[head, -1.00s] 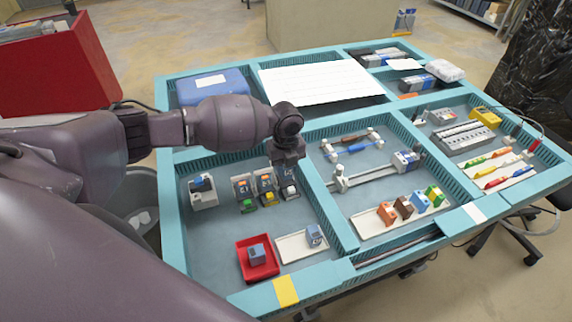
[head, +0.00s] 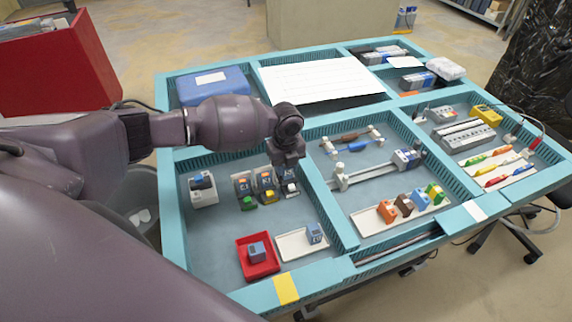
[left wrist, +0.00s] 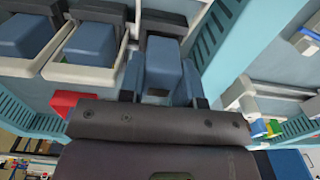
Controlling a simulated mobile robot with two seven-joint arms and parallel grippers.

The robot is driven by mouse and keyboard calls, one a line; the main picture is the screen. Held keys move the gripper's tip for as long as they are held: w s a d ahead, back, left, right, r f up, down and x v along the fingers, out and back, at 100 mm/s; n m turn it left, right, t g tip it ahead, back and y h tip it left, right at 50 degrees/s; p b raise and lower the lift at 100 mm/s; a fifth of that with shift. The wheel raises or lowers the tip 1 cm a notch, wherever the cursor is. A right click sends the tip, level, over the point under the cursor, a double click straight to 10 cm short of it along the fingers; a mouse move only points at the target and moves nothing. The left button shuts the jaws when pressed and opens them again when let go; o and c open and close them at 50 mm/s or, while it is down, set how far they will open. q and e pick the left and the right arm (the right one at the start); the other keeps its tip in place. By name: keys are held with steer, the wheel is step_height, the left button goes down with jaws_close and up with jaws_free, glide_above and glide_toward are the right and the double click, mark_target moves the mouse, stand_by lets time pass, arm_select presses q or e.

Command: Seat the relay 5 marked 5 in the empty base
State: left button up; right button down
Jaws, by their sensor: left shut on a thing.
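My left gripper (head: 289,163) hangs at the right end of a row of socket bases in the near-left compartment. In the left wrist view its jaws (left wrist: 163,88) are shut on a blue block, the relay (left wrist: 164,68). A dark base with a pale edge (left wrist: 164,20) lies right beyond the relay. I cannot tell whether the relay is inside it or just in front. The number on the relay cannot be read. In the head view the gripper hides most of the relay. My right gripper is not in view.
Two neighbouring bases (head: 243,188) (head: 265,183) hold blocks close to the gripper's left. A separate grey base (head: 203,190) stands farther left. A red tray (head: 246,270) and a white tray (head: 281,248), each with a blue-grey block, lie nearer. A teal divider (head: 325,200) runs to the right.

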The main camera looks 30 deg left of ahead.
arm_select(q)
steer(key=shift+f, duration=0.25)
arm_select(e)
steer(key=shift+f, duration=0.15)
arm_select(q)
steer(key=shift+f, duration=0.3)
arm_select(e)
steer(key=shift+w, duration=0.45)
arm_select(q)
steer(key=o, duration=1)
steer(key=shift+o, duration=0.4)
steer(key=shift+w, duration=0.1)
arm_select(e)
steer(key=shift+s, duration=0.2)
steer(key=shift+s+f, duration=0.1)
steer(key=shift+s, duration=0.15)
arm_select(q)
steer(key=shift+o, duration=0.2)
steer(key=shift+a, duration=0.1)
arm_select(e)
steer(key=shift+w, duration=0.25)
